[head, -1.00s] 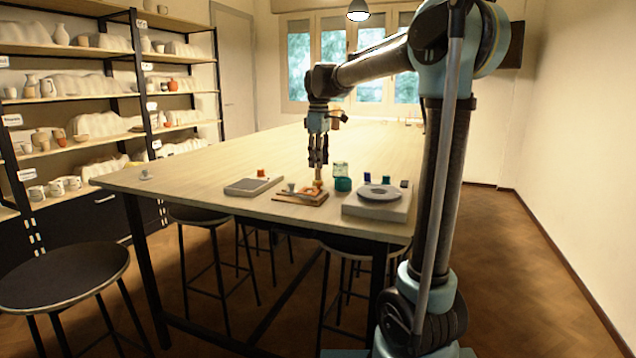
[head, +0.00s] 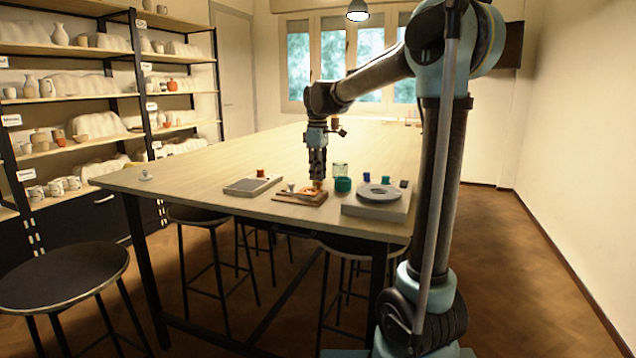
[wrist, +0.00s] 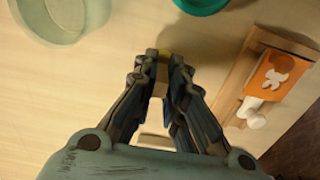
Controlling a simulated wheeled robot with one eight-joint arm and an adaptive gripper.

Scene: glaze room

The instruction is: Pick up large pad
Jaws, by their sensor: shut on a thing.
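My gripper (head: 317,182) points straight down over the front of the table, at the back right of a small wooden board (head: 300,200). In the wrist view, my gripper (wrist: 163,62) has its fingers closed on a small tan piece (wrist: 161,75) with a yellowish edge. I take this piece to be the large pad; the fingers hide most of it. In the head view the piece is too small and covered to make out. I cannot tell whether it still touches the table.
An orange piece (wrist: 272,75) with a white figure and a white knob (wrist: 256,119) lie on the board. A teal pot (head: 343,184) and a glass jar (head: 340,169) stand close by. A grey wheel (head: 380,192) is right; a grey slab (head: 250,188) is left.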

